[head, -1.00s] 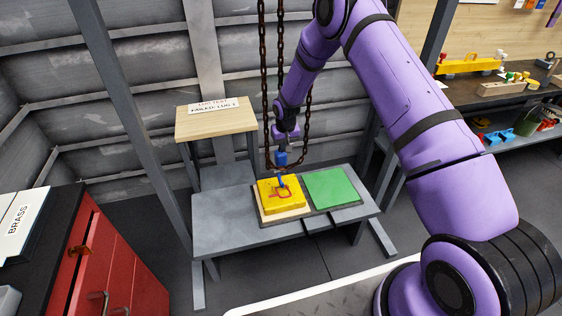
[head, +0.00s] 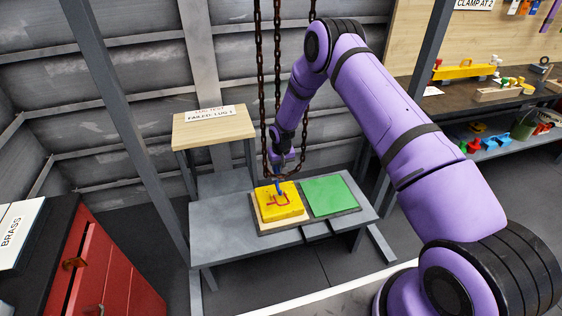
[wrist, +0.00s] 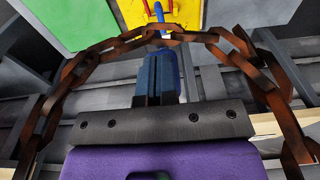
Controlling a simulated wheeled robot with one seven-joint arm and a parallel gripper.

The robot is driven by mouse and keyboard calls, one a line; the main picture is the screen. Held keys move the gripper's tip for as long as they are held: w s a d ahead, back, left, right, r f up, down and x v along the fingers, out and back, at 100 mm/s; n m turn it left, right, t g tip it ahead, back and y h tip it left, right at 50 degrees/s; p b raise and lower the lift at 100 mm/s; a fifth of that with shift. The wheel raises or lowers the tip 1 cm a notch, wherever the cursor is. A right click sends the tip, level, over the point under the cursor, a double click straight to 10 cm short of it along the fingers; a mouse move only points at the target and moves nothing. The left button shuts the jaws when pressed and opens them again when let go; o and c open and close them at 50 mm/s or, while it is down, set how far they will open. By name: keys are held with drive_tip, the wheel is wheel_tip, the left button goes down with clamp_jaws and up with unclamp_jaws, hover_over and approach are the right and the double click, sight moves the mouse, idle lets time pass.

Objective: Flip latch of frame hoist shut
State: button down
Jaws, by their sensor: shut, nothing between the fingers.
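The frame hoist's rusty chain (head: 260,80) hangs in a loop above the bench and crosses the wrist view (wrist: 75,65). Its blue hook (head: 280,188) hangs over a yellow block (head: 267,205) with a red outline on top; the hook also shows in the wrist view (wrist: 159,14). My gripper (head: 280,172) is shut and empty, pointing down just above the hook. In the wrist view its fingers (wrist: 155,68) are together, in front of the hook's blue body. I cannot make out the latch; the fingers cover that area. Contact cannot be told.
A green pad (head: 330,196) lies right of the yellow block on the grey bench (head: 225,230). A wooden-topped stand (head: 212,128) is behind left. A red cabinet (head: 110,265) is at lower left. The chain loop hangs close around my wrist.

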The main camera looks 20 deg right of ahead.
sight(281, 179)
drive_tip(key=shift+w+f, duration=0.2)
drive_tip(key=shift+f, duration=2.1)
